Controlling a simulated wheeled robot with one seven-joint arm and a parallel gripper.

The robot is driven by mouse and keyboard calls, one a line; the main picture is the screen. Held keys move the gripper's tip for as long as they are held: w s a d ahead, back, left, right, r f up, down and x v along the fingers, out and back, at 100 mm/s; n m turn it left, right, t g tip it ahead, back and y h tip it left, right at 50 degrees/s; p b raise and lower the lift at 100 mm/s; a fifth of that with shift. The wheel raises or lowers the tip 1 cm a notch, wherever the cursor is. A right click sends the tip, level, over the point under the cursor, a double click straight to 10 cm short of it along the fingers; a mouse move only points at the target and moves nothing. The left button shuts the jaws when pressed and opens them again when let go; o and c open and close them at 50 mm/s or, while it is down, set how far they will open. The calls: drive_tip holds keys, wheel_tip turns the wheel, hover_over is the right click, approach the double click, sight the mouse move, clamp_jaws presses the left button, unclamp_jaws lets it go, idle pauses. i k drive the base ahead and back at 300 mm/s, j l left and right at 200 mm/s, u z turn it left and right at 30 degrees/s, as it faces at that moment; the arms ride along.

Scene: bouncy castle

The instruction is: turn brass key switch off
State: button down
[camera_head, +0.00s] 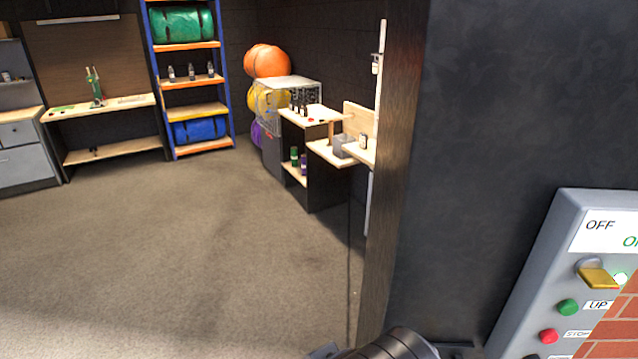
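The brass key switch (598,278) is on a grey control panel (540,270) at the right edge of the head view. Its flat brass handle points right and slightly down from a round grey collar, toward a pale green-white lamp (621,279). A white label above it reads OFF at the left, with a green word starting with O cut off at the right. Below are a green button (567,307) marked UP and a red button (548,336) marked STOP. A dark rounded part at the bottom edge seems to be my arm; no gripper fingers show.
A red brick-patterned surface (612,325) covers the panel's lower right. A dark wall with a wooden edge (385,190) stands left of the panel. Open carpet (180,250) lies left, with a workbench, shelves (200,83) and a small counter (312,112) behind.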

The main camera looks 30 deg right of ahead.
sight(590, 269)
drive_tip(key=z, duration=0.85)
drive_tip(key=k+z, duration=0.1)
drive_tip(key=z, duration=0.35)
drive_tip(key=j+z, duration=0.1)
drive_tip(key=z, duration=0.75)
drive_tip(key=k+z, duration=0.1)
drive_tip(key=z, duration=0.3)
